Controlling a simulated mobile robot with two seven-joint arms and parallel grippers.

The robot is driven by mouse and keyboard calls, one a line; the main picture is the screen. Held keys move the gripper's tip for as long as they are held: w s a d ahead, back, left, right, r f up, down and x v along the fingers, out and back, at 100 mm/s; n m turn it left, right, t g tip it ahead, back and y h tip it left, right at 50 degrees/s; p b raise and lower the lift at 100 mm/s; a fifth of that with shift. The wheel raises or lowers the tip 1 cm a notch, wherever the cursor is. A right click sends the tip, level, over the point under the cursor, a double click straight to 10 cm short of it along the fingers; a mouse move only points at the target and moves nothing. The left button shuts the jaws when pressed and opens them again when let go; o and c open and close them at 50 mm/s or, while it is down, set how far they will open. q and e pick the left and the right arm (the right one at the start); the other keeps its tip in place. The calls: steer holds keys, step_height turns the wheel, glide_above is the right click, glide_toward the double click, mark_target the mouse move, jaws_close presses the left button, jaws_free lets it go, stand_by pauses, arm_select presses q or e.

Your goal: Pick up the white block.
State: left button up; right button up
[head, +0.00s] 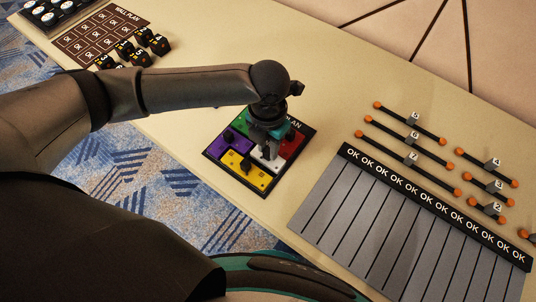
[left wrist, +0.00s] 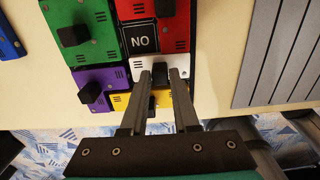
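The white block (head: 268,158) lies in a dark tray (head: 247,190) among coloured blocks, partly hidden by my left gripper (head: 265,150). In the left wrist view the white block (left wrist: 138,63) is at the middle, with a dark knob (left wrist: 160,73) on top. My left gripper (left wrist: 161,75) points down over it, its two fingers apart, one on each side of the knob. I see no clear grip on the knob. My right gripper is in neither view.
Close around are a red block (left wrist: 180,38), a yellow block (left wrist: 117,101), a purple block (left wrist: 92,90) and a green block (left wrist: 85,35). A grey slotted board (head: 385,225) and orange-ended rods stand right. Bare table lies behind the tray.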

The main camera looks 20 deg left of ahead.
arm_select(q)
jaws_close()
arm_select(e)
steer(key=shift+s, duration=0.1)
arm_select(q)
steer(key=shift+r, duration=0.1)
stand_by(0.3)
step_height(320, 180, up, 19)
steer(key=p, duration=0.5)
arm_select(e)
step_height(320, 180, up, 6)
steer(key=p, duration=0.1)
arm_select(q)
steer(key=b, duration=0.5)
glide_toward(268, 150)
steer(key=f, duration=0.5)
steer(key=s+f, duration=0.1)
steer(key=f, duration=0.2)
steer(key=shift+a+f, duration=0.15)
steer(key=shift+f, duration=0.05)
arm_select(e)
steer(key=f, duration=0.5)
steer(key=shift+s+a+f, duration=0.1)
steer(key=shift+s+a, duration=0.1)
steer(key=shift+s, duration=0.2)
